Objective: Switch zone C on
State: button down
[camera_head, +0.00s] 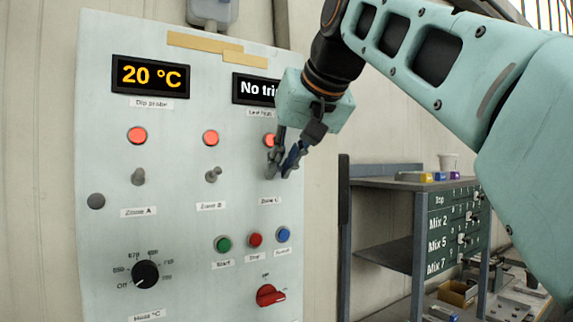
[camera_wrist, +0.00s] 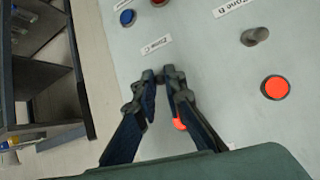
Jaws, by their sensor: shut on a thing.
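My gripper (camera_head: 279,165) is at the Zone C switch on the pale control panel (camera_head: 110,250), just above the Zone C label (camera_head: 269,200). Its fingertips are close together and shut on the switch lever, which they mostly hide, so its tilt cannot be told. In the wrist view the fingertips (camera_wrist: 158,76) meet just beside the Zone C label (camera_wrist: 157,45). The Zone C lamp (camera_head: 269,140) glows red, partly covered by my gripper; it also shows behind a finger in the wrist view (camera_wrist: 179,124).
Zone A (camera_head: 138,177) and Zone B (camera_head: 213,175) toggles stand to the left under red lamps. Green (camera_head: 223,244), red (camera_head: 255,240) and blue (camera_head: 284,234) buttons sit below. A rotary knob (camera_head: 145,274) and red switch (camera_head: 268,295) are lower. A shelf unit (camera_head: 385,183) stands right.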

jog(key=c, duration=2)
grip_release()
jog(key=v, duration=1.2)
jog(key=shift+s, duration=0.1)
